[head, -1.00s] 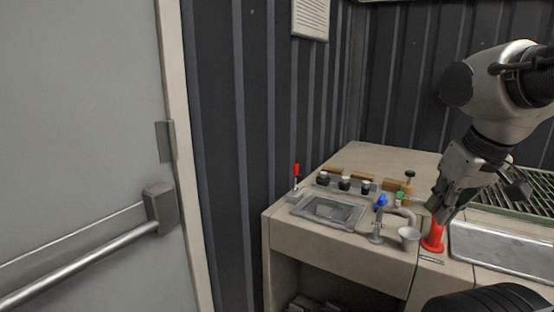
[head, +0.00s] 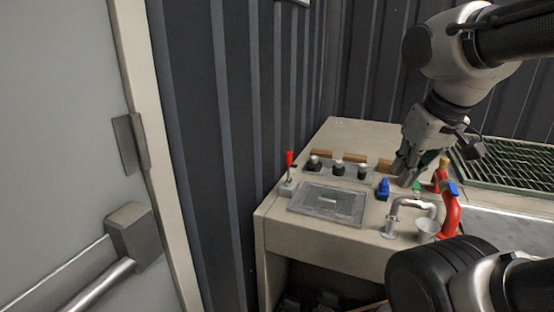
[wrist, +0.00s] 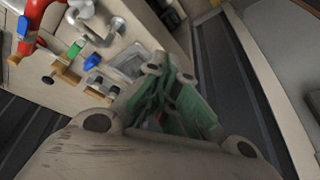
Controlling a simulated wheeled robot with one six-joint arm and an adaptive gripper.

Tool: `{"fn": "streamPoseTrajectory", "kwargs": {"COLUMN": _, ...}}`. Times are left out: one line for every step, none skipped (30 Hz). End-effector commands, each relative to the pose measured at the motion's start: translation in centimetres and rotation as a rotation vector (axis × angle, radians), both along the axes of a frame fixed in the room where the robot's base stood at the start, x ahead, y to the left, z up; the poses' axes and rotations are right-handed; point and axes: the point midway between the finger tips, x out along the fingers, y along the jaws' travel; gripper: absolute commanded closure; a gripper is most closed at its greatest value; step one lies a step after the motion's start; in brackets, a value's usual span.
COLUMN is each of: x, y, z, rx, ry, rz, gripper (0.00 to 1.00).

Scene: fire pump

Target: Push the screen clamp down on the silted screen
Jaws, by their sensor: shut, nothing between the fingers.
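The screen clamp (head: 289,167) has an upright red handle on a small grey base at the left edge of the bench. The silted screen (head: 327,203) is a grey rectangular panel in a frame, lying flat just right of the clamp; part of it shows in the wrist view (wrist: 131,63). My gripper (head: 403,177) is shut and empty, above the bench to the right of the screen and well apart from the clamp. In the wrist view its green-padded fingers (wrist: 168,100) are together. A faint reddish spot shows there, but I cannot tell what it is.
Black knobs (head: 339,168) stand in a row behind the screen. A blue handle (head: 383,188), a bent metal pipe (head: 408,204), a cup (head: 427,230) and a red pipe (head: 451,212) stand to the right. A green grating (head: 510,160) lies farther right. A door (head: 60,130) is at left.

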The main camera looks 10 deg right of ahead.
Motion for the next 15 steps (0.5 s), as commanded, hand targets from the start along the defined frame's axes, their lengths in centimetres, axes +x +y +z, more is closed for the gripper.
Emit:
{"fn": "streamPoseTrajectory", "kwargs": {"x": 0.3, "y": 0.1, "z": 0.0, "rx": 0.000, "ry": -0.003, "rz": 0.008, "gripper": 1.00}}
{"fn": "streamPoseTrajectory", "kwargs": {"x": 0.7, "y": 0.2, "z": -0.1, "rx": 0.000, "ry": -0.008, "rz": 0.018, "gripper": 1.00}}
{"fn": "streamPoseTrajectory", "kwargs": {"x": 1.5, "y": 0.6, "z": -0.1, "rx": 0.003, "ry": -0.021, "rz": 0.039, "gripper": 1.00}}
{"fn": "streamPoseTrajectory", "kwargs": {"x": 2.4, "y": 0.9, "z": -0.2, "rx": 0.002, "ry": -0.033, "rz": 0.062, "gripper": 1.00}}
{"fn": "streamPoseTrajectory", "kwargs": {"x": 3.6, "y": 1.3, "z": -0.3, "rx": 0.003, "ry": -0.051, "rz": 0.091, "gripper": 1.00}}
{"fn": "streamPoseTrajectory", "kwargs": {"x": 5.5, "y": 2.1, "z": -0.5, "rx": 0.002, "ry": -0.082, "rz": 0.138, "gripper": 1.00}}
{"fn": "streamPoseTrajectory", "kwargs": {"x": 7.3, "y": 2.8, "z": -0.7, "rx": 0.000, "ry": -0.110, "rz": 0.179, "gripper": 1.00}}
{"fn": "streamPoseTrajectory", "kwargs": {"x": 9.2, "y": 3.6, "z": -0.9, "rx": -0.003, "ry": -0.145, "rz": 0.222, "gripper": 1.00}}
{"fn": "streamPoseTrajectory", "kwargs": {"x": 11.9, "y": 4.8, "z": -1.3, "rx": -0.013, "ry": -0.196, "rz": 0.283, "gripper": 1.00}}
{"fn": "streamPoseTrajectory", "kwargs": {"x": 14.0, "y": 5.8, "z": -1.7, "rx": -0.024, "ry": -0.237, "rz": 0.330, "gripper": 1.00}}
{"fn": "streamPoseTrajectory", "kwargs": {"x": 16.1, "y": 6.8, "z": -2.1, "rx": -0.038, "ry": -0.280, "rz": 0.373, "gripper": 1.00}}
{"fn": "streamPoseTrajectory", "kwargs": {"x": 18.9, "y": 8.1, "z": -2.7, "rx": -0.064, "ry": -0.340, "rz": 0.428, "gripper": 1.00}}
{"fn": "streamPoseTrajectory", "kwargs": {"x": 20.8, "y": 9.1, "z": -3.2, "rx": -0.088, "ry": -0.385, "rz": 0.464, "gripper": 1.00}}
{"fn": "streamPoseTrajectory", "kwargs": {"x": 22.7, "y": 10.0, "z": -3.7, "rx": -0.116, "ry": -0.428, "rz": 0.498, "gripper": 1.00}}
{"fn": "streamPoseTrajectory", "kwargs": {"x": 25.0, "y": 11.1, "z": -4.5, "rx": -0.161, "ry": -0.485, "rz": 0.539, "gripper": 1.00}}
